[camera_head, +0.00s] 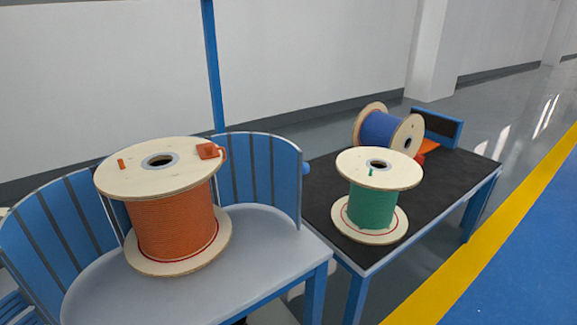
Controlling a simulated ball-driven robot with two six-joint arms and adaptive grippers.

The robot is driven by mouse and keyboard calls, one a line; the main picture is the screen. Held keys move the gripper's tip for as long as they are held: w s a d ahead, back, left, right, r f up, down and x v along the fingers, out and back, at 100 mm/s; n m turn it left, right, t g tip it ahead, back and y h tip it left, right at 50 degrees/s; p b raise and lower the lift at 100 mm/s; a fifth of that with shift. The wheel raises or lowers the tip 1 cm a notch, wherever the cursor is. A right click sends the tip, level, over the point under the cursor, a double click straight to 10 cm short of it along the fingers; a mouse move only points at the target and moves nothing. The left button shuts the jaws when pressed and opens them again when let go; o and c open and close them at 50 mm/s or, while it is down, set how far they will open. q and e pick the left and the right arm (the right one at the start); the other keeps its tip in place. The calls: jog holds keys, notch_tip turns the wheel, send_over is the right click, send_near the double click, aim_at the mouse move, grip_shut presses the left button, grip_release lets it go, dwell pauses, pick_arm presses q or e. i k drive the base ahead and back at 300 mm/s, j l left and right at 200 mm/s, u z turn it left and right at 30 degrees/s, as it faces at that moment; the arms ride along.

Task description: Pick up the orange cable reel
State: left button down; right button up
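The orange cable reel (174,222) stands upright on a grey platform (265,240) in the left half of the head view. It has pale wooden flanges at top and bottom and orange cable wound between them. An orange piece (208,150) lies on the top flange near its right edge, and the centre hole faces up. Neither of my grippers shows in this view.
A curved blue slatted guard (266,170) stands behind and left of the reel. To the right, a black-topped table (440,187) bears an upright green reel (371,207) and a blue reel (385,131) on its side. A blue post (212,70) rises behind.

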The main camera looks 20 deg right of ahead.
aim_at(163, 185)
jog(key=i+l+u, duration=0.1)
jog(key=l+u, duration=0.15)
jog(key=l, duration=0.7)
jog(key=l+u, duration=0.3)
jog(key=l, duration=0.7)
